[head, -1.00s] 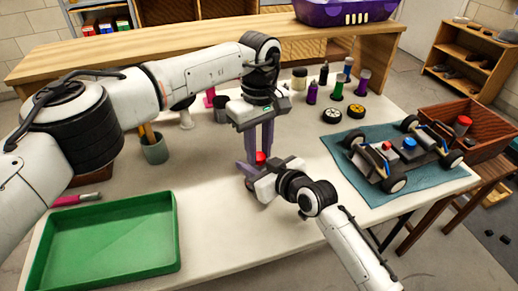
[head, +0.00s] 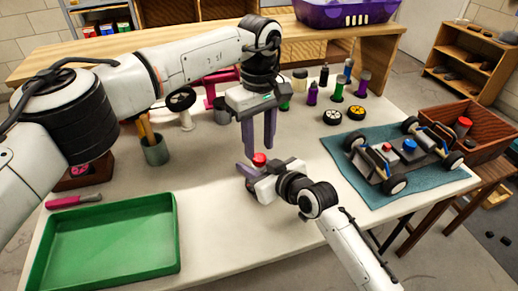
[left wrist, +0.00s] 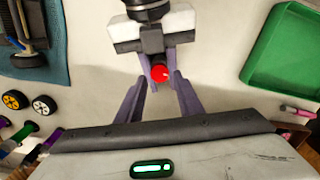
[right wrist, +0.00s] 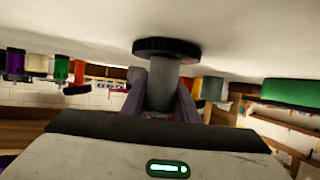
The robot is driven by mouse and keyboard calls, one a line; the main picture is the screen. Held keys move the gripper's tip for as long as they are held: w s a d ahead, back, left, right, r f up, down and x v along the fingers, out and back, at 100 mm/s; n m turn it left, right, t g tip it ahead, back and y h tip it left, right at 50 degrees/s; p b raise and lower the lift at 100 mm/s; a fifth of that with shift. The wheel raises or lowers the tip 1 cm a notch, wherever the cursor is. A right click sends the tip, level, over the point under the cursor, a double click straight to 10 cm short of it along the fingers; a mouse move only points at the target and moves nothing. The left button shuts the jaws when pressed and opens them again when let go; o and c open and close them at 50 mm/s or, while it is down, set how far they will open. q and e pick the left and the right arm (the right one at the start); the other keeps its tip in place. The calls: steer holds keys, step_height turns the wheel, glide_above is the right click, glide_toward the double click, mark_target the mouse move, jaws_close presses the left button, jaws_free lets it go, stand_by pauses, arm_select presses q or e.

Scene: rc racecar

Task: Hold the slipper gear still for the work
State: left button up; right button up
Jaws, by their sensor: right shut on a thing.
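The slipper gear appears as an upright piece with a red top (head: 260,159). The right wrist view, upside down, shows its grey post (right wrist: 163,92) and black disc base (right wrist: 166,48) at the white table. My right gripper (right wrist: 161,84) is shut around the post from the side; its fingers also show in the head view (head: 254,170). My left gripper (head: 259,149) points down above the red top, with its fingers apart and empty. In the left wrist view the red top (left wrist: 160,73) lies between its fingertips, seemingly below them. Gear teeth cannot be made out.
A green tray (head: 62,277) is at the front left. A car chassis (head: 385,168) sits on a blue mat (head: 342,180) at the right. Bottles, wheels (head: 357,112) and a grey cup (head: 156,152) stand behind. The table's front middle is clear.

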mark_target(259, 158)
steer(key=shift+f, duration=0.1)
arm_select(q)
step_height(259, 158, up, 9)
stand_by(0.4)
arm_select(e)
steer(key=o, duration=1.2)
steer(key=shift+s+d, duration=0.1)
steer(key=v, duration=1.2)
arm_select(q)
steer(key=shift+r, duration=0.1)
